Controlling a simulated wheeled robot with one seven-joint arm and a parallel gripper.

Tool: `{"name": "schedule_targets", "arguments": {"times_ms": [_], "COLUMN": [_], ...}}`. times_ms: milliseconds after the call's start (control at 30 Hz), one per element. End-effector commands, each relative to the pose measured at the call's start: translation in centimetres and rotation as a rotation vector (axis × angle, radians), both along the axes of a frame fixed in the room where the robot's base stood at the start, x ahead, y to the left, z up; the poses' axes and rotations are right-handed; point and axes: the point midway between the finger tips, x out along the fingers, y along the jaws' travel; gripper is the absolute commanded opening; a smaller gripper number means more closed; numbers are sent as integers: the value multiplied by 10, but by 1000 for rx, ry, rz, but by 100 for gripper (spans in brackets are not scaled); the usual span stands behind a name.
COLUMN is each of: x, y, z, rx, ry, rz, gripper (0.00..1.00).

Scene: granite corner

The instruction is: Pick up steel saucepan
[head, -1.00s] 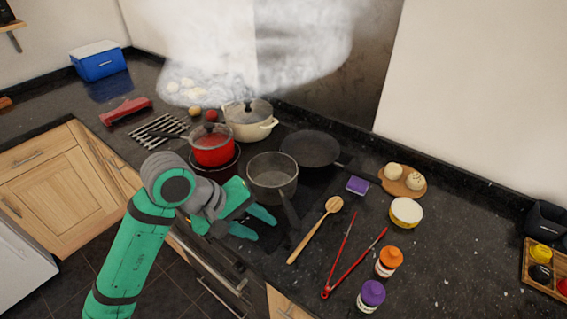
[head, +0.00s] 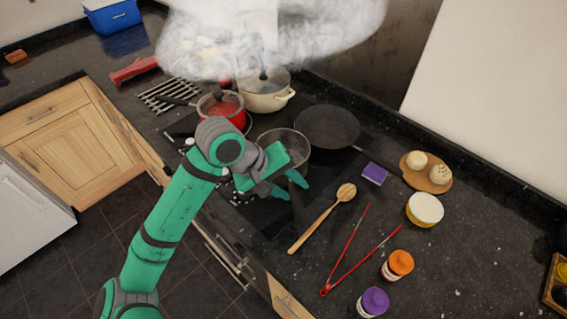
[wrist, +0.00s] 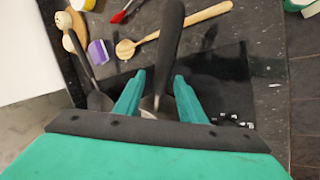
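The steel saucepan (head: 297,137) sits on the hob, its dark handle (head: 298,215) pointing toward the counter's front. My gripper (head: 296,191) is over the near side of the saucepan, at the start of the handle, and partly hides the pan. In the wrist view, the saucepan's black handle (wrist: 172,35) runs up between the two green fingers of my gripper (wrist: 160,76). The fingers are spread, with a gap showing beside the handle.
A red pot (head: 222,106), a cream pot (head: 262,95) and a dark frying pan (head: 327,126) stand close behind the saucepan. A wooden spoon (head: 325,215), red tongs (head: 345,262) and a purple sponge (head: 375,173) lie to the right. Steam hangs above the back.

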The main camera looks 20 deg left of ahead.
Motion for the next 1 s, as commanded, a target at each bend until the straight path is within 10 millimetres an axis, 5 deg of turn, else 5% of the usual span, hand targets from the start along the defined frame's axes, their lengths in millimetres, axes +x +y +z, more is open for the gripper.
{"name": "schedule_targets", "arguments": {"times_ms": [333,667,800,1000], "x": [13,16,16,16], "y": [-20,-22,-22,-22], "z": [-36,-41,-41,-41], "rx": [0,2,2,1], "ry": [2,0,0,-3], "rz": [-2,0,0,-1], "gripper": [36,36,3,0]}}
